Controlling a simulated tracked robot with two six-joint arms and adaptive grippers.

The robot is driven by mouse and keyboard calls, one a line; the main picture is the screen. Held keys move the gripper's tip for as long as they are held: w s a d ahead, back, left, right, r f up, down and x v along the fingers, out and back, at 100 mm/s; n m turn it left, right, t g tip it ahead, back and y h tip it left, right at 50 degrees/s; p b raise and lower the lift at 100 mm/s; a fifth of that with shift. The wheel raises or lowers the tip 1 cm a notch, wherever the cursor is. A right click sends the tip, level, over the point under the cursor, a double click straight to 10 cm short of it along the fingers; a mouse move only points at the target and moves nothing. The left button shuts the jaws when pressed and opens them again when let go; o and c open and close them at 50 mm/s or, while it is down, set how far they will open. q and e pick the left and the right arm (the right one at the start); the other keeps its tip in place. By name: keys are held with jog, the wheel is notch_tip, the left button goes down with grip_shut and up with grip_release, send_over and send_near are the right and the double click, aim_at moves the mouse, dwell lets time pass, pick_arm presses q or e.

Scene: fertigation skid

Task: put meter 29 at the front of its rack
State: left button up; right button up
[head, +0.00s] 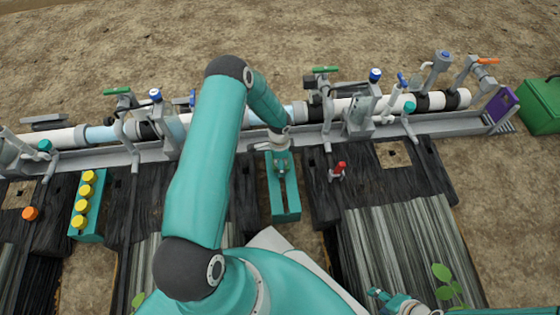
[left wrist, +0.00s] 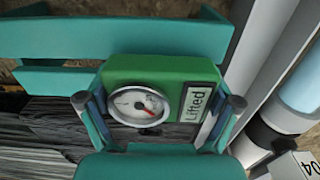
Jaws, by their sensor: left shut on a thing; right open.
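My left gripper (left wrist: 158,104) is shut on a green meter (left wrist: 150,68) with a round white dial, a red mark and a label reading "Lifted". A finger lies at each side of it. No number 29 can be read. In the head view the left arm reaches over to a teal rack (head: 284,203); its gripper is at the rack's far end and the meter cannot be made out there. Teal bars of the rack (left wrist: 105,38) show behind the meter in the left wrist view. My right gripper (head: 382,296) is open and empty at the bottom right.
A long pipe run (head: 340,105) with valves crosses behind the rack. A teal holder with yellow caps (head: 88,206) stands at the left. A red valve (head: 339,170) is right of the rack. A green box (head: 540,105) stands far right. A plant (head: 442,272) is near the right gripper.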

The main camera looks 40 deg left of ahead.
pick_arm(q)
jog(key=shift+f, duration=0.35)
jog(key=o, duration=0.9)
jog(key=shift+r, duration=0.1)
jog(key=shift+r+p, duration=2.65)
jog(key=shift+r, duration=1.3)
jog(key=shift+s, duration=0.1)
